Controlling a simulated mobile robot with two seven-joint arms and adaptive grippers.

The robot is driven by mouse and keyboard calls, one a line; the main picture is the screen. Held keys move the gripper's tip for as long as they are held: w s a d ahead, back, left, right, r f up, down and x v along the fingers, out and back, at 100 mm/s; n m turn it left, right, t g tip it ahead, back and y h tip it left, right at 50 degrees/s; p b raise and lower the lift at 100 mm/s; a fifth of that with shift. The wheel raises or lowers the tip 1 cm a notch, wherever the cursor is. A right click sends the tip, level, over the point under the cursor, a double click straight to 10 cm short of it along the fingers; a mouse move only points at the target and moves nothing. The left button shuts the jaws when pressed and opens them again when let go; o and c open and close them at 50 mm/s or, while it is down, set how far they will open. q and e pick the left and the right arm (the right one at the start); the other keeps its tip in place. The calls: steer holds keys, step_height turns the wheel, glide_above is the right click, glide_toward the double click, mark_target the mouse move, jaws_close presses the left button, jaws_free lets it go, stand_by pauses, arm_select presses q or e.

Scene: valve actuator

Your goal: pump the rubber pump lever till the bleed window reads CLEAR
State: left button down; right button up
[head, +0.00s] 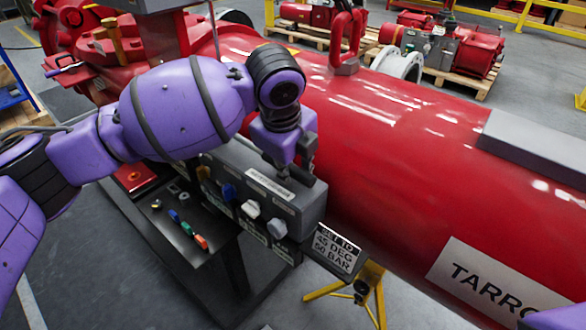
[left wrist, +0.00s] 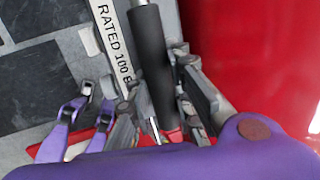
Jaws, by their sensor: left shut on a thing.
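My left gripper (head: 288,166) reaches down over the top of the grey valve box (head: 312,205), beside the big red cylinder. The left wrist view shows the black rubber pump lever (left wrist: 149,50) running between the fingers of my left gripper (left wrist: 163,105), which are shut on it. In the head view the lever is mostly hidden behind the gripper; I cannot tell its angle. I cannot make out the bleed window or its reading. My right gripper is out of view; only a bit of purple arm shows at the bottom right.
The red cylinder (head: 400,130) stands close behind the box. Blue and white knobs line the box front. A dark side tray (head: 190,252) holds small coloured parts. A sign (head: 337,250) and a yellow stand (head: 372,290) are to the right.

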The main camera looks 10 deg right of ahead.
arm_select(q)
steer(key=c, duration=1.5)
jaws_free()
steer(key=shift+f, duration=0.15)
steer(key=shift+c, duration=0.2)
steer(key=v, duration=1.2)
steer(key=shift+w, duration=0.1)
